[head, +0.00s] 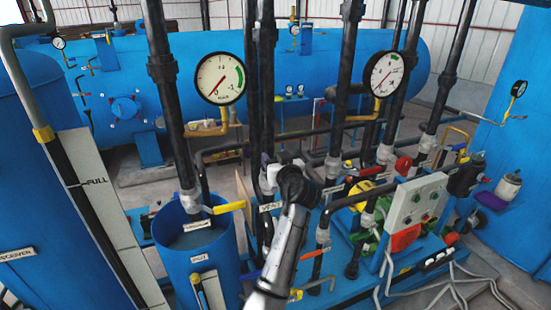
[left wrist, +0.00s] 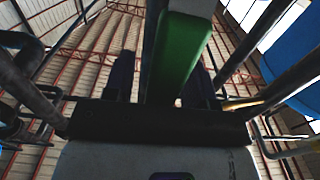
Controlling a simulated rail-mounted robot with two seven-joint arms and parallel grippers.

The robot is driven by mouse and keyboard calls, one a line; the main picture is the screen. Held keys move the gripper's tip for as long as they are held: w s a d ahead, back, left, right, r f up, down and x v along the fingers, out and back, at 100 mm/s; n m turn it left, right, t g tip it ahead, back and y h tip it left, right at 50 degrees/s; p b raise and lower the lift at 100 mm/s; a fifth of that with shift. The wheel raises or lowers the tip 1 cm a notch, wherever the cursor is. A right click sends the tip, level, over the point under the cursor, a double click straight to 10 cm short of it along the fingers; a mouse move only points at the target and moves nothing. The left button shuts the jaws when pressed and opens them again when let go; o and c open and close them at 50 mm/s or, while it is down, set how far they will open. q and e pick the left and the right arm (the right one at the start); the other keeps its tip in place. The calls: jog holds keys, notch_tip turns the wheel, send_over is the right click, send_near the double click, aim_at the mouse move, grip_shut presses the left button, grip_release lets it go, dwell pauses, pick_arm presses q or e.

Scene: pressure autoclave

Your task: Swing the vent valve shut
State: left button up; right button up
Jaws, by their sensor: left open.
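My left arm rises from the bottom of the head view, and its gripper (head: 288,163) is at the middle pipes, mostly hidden behind my dark wrist. In the left wrist view, the gripper (left wrist: 162,72) has its two dark fingers apart. A green bar (left wrist: 183,50) with a grey side stands between them in the picture; I cannot tell whether they touch it. The head view does not show this bar clearly. A small white label (head: 270,206) is beside my wrist, too small to read surely. I cannot tell for certain which handle is the vent valve. My right gripper is not in view.
A yellow valve lever (head: 229,207) is on the pipe above an open blue drum (head: 197,255). Dark vertical pipes crowd around my left gripper. Two gauges (head: 220,78) (head: 384,74) hang above. A grey control box (head: 414,205) stands to the right.

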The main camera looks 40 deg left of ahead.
pick_arm(q)
jog(key=shift+c, duration=0.5)
grip_shut()
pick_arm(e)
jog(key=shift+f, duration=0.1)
